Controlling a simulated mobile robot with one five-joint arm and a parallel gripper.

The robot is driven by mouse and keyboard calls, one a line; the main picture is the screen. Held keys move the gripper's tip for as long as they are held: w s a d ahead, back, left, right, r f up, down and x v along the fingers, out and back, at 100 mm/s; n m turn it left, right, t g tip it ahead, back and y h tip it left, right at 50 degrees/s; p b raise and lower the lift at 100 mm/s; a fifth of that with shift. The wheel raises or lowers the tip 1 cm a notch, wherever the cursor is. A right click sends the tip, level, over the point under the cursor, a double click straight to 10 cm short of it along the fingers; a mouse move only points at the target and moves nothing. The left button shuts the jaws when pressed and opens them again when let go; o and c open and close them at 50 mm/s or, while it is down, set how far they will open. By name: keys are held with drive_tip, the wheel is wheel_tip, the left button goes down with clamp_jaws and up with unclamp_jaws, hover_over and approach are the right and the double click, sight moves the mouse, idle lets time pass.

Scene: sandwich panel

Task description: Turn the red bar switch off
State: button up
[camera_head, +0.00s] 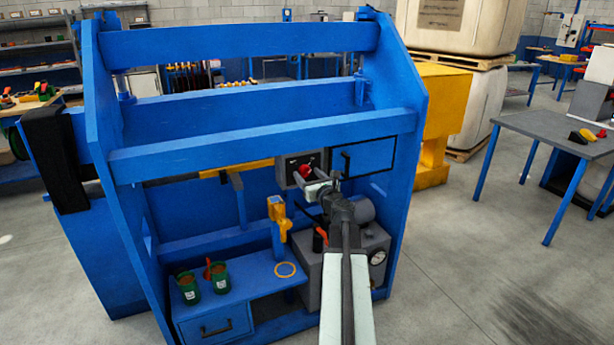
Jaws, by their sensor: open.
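The red bar switch (305,172) sits on a small dark control box (291,164) inside the blue frame, below its front crossbar. My gripper (309,182) is open and close in front of the switch, at its lower edge in the picture. The gripper partly covers the lower right of the box. I cannot tell whether the fingers touch the switch or which way its bar is turned.
A blue panel door with a dark handle (363,160) is right of the switch. The blue crossbar (265,143) runs just above. A yellow-orange fixture (278,214), a grey machine with a gauge (377,257) and green cups (188,288) are below.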

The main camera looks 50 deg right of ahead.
drive_tip(key=shift+w+d, duration=0.15)
drive_tip(key=shift+w, duration=0.1)
clamp_jaws()
